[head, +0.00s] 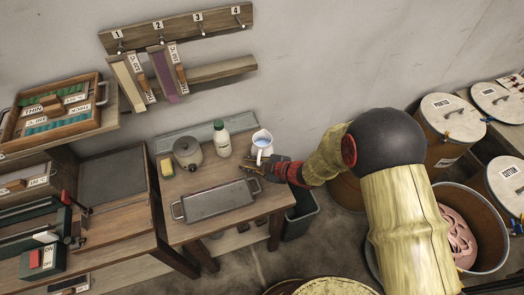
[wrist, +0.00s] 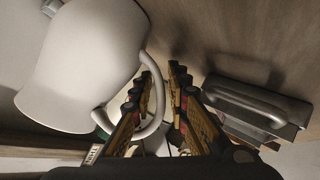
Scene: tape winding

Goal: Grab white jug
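The white jug (head: 262,143) stands upright at the back right of the small wooden table, with bluish liquid showing inside. In the wrist view the jug (wrist: 85,65) fills the upper left, and its curved handle (wrist: 161,100) reaches toward my gripper. My gripper (head: 250,167) is low over the table, just in front of the jug. In the wrist view the fingers of my gripper (wrist: 166,78) are apart. The left finger shows through the handle's loop, and the handle's outer bar appears between the fingers. I cannot tell whether either finger touches it.
On the table (head: 222,225) are a grey metal tray (head: 218,201), a white bottle with a green cap (head: 221,140), a grey pot (head: 187,152) and a yellow sponge (head: 167,168). The tray's handle (wrist: 255,100) is right of my fingers. A dark bin (head: 301,215) stands right of the table.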

